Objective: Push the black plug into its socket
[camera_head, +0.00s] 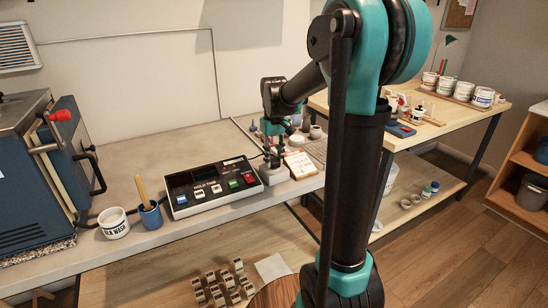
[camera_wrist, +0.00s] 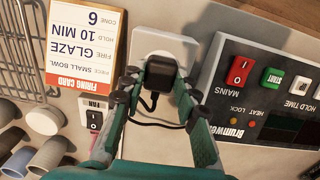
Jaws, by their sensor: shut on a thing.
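The black plug (camera_wrist: 160,72) is between the fingertips of my gripper (camera_wrist: 159,76) in the wrist view, with a finger on each side. My gripper is shut on it. The plug is over the white socket block (camera_wrist: 158,40), whose face shows around and beyond it. Whether the pins are in the socket is hidden. A black cord (camera_wrist: 150,122) loops from the plug. In the head view my gripper (camera_head: 273,153) points down over the socket block (camera_head: 274,175), and the plug is too small to make out.
The control box (camera_head: 213,187), with red MAINS and green START switches, stands close left of the socket. A firing card (camera_head: 299,165) and a FAN switch (camera_wrist: 95,119) are on the other side. A wire rack (camera_wrist: 25,45) and small pots (camera_wrist: 45,119) lie beyond.

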